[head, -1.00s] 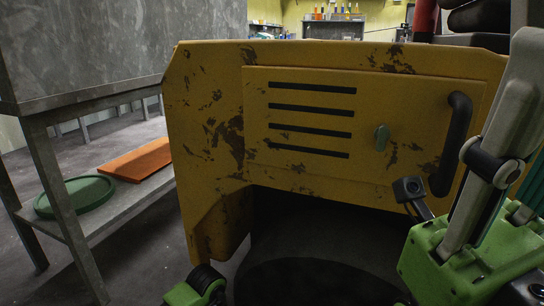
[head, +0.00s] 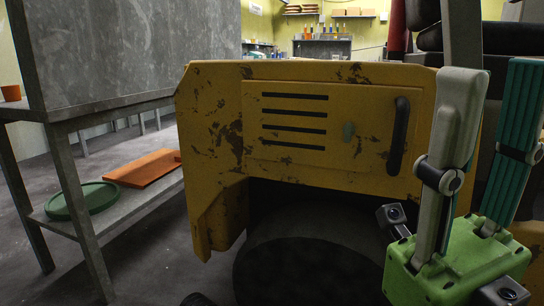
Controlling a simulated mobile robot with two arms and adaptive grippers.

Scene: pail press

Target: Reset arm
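My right gripper (head: 494,85) stands upright at the right of the head view. Its green body is low and its long grey and teal fingers point up. The fingers are apart, with nothing seen between them. It is in front of the right part of a worn yellow machine (head: 215,150) and touches nothing that I can see. Of my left arm, only a small dark piece seems to show at the bottom edge, so its gripper's state is hidden.
The yellow machine has a slotted panel with a black handle (head: 398,136) and a dark tyre-like shape below. At left, a metal table's lower shelf (head: 135,212) holds a green round lid (head: 82,201) and an orange board (head: 143,168). Floor between them is clear.

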